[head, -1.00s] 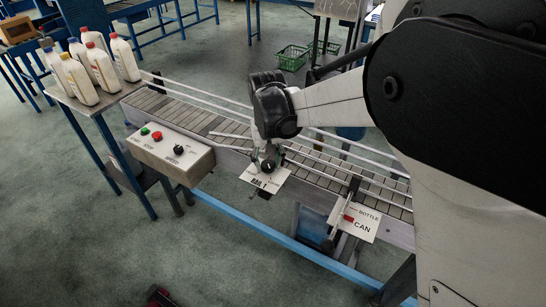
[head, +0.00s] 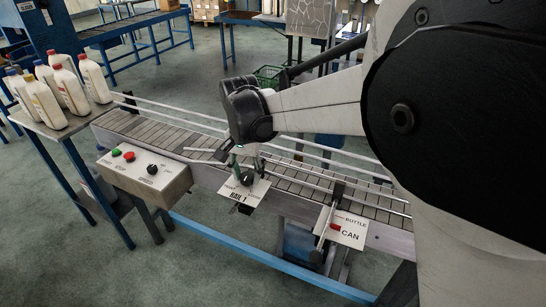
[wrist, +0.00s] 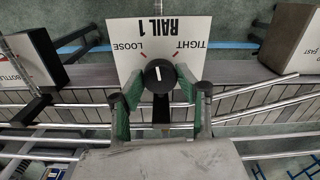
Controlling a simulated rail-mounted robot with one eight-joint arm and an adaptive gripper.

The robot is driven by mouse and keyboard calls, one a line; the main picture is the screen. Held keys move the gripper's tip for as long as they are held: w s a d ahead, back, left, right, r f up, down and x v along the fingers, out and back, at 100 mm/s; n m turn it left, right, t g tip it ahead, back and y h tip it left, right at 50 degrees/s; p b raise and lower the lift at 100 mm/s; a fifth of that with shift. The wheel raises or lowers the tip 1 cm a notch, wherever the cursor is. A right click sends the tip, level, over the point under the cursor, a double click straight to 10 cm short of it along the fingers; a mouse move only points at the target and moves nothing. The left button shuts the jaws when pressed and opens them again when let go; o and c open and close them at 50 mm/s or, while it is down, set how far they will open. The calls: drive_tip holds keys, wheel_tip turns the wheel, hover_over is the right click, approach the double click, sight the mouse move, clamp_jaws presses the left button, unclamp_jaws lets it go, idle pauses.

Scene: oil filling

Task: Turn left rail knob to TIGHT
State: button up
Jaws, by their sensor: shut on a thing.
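The left rail knob (wrist: 158,73) is round and black with a white mark. It sits at the edge of the white RAIL 1 plate (wrist: 185,30), which appears upside down in the wrist view with LOOSE at left and TIGHT at right. The white mark stands nearly upright in that view, between the two words. My gripper (wrist: 160,80) has its green-padded fingers on either side of the knob and is shut on it. In the head view the knob (head: 247,178) is at the conveyor's near side, partly covered by my gripper (head: 243,168).
The conveyor (head: 180,141) has metal guide rails. A control box (head: 145,178) with green and red buttons and a black dial is left of the knob. A BOTTLE/CAN plate (head: 345,230) with a lever is to the right. Several white bottles (head: 68,88) stand on a side table.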

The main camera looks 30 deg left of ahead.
sight(247, 176)
drive_tip(key=m+b, duration=0.2)
drive_tip(key=m, duration=0.3)
drive_tip(key=shift+m, duration=0.3)
drive_tip(key=m+b, duration=0.1)
drive_tip(key=m, duration=0.3)
drive_tip(key=shift+m+b, duration=0.35)
drive_tip(key=shift+m, duration=0.05)
drive_tip(key=o, duration=1.1)
wheel_tip(247, 176, up, 12)
drive_tip(key=shift+r, duration=0.1)
